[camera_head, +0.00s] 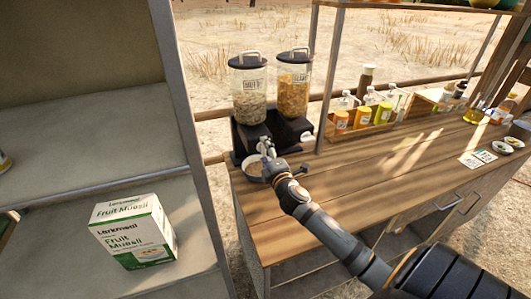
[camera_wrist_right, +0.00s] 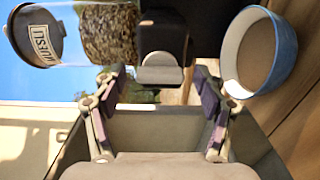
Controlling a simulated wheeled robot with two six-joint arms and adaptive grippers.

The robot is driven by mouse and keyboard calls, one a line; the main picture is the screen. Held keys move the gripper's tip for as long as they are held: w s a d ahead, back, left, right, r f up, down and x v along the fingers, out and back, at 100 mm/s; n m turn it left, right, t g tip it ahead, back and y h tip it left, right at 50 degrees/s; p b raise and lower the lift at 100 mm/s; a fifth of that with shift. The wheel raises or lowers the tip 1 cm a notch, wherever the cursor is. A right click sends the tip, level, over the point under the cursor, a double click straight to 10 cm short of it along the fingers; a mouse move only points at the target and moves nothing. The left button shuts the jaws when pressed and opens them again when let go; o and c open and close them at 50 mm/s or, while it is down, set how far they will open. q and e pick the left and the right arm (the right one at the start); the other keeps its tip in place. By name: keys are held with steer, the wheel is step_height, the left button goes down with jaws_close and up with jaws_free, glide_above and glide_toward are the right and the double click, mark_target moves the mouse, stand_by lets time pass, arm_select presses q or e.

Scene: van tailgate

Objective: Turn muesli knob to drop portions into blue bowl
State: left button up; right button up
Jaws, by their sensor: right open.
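The muesli dispenser (camera_head: 250,94) stands at the back left of the wooden counter, its clear jar holding muesli. In the right wrist view the muesli jar (camera_wrist_right: 108,32) lies sideways, with its pale grey knob (camera_wrist_right: 160,72) on the black base. The blue bowl (camera_head: 253,169) sits under the outlet, partly hidden by my right gripper; it also shows in the right wrist view (camera_wrist_right: 284,78), its inside brownish. My right gripper (camera_head: 268,156) is open and empty in front of the dispenser. Its fingers (camera_wrist_right: 160,84) lie either side of the knob's line; contact cannot be told. My left gripper is out of view.
A flakes dispenser (camera_head: 293,88) stands close on the right. A wooden caddy (camera_head: 357,132) of jars and bottles is farther right. A shelf unit at left holds a Fruit Muesli box (camera_head: 134,232). The counter's middle (camera_head: 390,150) is clear.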

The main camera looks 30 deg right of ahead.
steer(key=v, duration=1.2)
stand_by(0.5)
